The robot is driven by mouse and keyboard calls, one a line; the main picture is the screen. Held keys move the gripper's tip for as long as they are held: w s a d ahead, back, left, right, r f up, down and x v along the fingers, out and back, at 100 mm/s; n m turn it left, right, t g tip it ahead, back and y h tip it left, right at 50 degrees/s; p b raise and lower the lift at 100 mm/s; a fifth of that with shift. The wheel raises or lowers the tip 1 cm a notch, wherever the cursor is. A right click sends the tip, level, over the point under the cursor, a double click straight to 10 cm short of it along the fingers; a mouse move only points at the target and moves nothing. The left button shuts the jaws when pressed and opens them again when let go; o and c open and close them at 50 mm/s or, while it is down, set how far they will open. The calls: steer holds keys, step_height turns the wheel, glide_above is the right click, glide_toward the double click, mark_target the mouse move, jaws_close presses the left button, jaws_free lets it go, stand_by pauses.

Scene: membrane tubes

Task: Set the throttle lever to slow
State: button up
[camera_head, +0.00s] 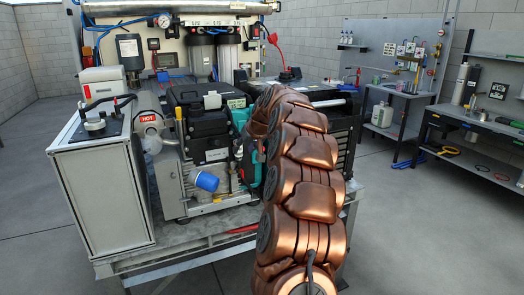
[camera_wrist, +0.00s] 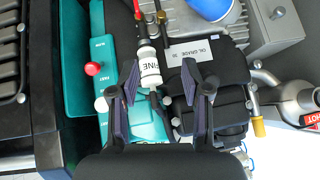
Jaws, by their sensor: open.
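In the wrist view, a red round knob (camera_wrist: 92,69) stands on a teal panel (camera_wrist: 117,45). In the head view my copper arm hides the gripper, and only part of the teal housing (camera_head: 240,122) shows beside the arm.
Between my fingers is a white cylindrical fitting (camera_wrist: 150,68) with cables. A black cover with an oil grade label (camera_wrist: 202,52) lies near the right finger. A blue filter (camera_head: 207,181) juts from the engine. A pipe marked HOT (camera_head: 148,143) is at the left. Open floor surrounds the bench.

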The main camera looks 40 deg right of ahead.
steer(key=m+h, duration=0.1)
steer(key=h, duration=0.1)
glide_toward(263, 148)
step_height(263, 148, down, 3)
steer(key=w, duration=0.2)
steer(key=shift+d+r+p+x, duration=0.15)
steer(key=shift+p+x, duration=0.25)
steer(key=shift+x, duration=0.85)
steer(key=shift+d+p+x, duration=0.1)
steer(key=shift+p+x, duration=0.3)
steer(key=shift+x, duration=0.8)
steer(key=shift+d+r+p+x, duration=0.15)
steer(key=shift+p+x, duration=0.25)
steer(key=shift+x, duration=0.85)
steer(key=shift+w, duration=0.1)
jaws_close()
